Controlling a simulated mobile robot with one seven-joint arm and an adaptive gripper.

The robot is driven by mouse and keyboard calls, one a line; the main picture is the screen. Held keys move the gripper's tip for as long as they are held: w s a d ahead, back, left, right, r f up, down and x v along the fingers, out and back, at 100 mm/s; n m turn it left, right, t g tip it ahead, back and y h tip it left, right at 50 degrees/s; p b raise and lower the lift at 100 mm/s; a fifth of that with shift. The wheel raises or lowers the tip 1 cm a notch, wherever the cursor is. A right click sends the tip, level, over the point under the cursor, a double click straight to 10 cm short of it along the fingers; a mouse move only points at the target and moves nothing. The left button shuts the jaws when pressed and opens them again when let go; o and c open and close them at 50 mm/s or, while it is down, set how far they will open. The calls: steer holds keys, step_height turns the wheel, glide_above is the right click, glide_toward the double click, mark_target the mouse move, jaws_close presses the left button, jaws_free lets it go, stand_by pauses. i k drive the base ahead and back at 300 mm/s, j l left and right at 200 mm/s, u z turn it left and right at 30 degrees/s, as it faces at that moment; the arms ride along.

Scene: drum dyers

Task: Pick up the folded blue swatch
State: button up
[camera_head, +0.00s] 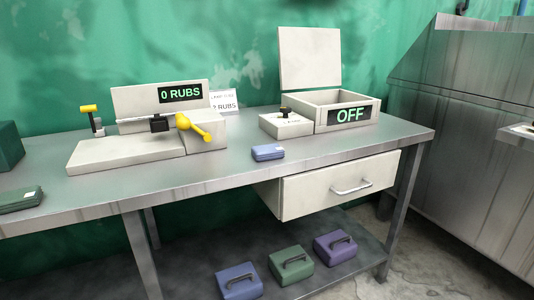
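A small folded blue swatch (268,152) lies flat on the metal worktop, near its front edge and just left of the drawer below. Nothing covers it. My gripper does not show in this view.
A rub tester (125,150) reading "0 RUBS", with yellow knobs, stands on the left of the metal table (190,184). A box with a raised lid (310,58) reads "OFF" behind the swatch. A green folded piece (20,199) lies far left. Handled blocks (292,265) sit on the shelf below.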

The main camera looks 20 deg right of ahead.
mark_target(272, 151)
steer(key=l+u, duration=0.15)
steer(key=l, duration=0.7)
steer(key=l+u, duration=0.15)
steer(key=l, duration=0.65)
steer(key=l+u, duration=0.1)
steer(key=l, duration=0.75)
steer(key=k+l+u, duration=0.15)
steer(key=l, duration=1)
steer(key=i+l+u, duration=0.1)
steer(key=l, duration=0.2)
steer(key=i, duration=0.9)
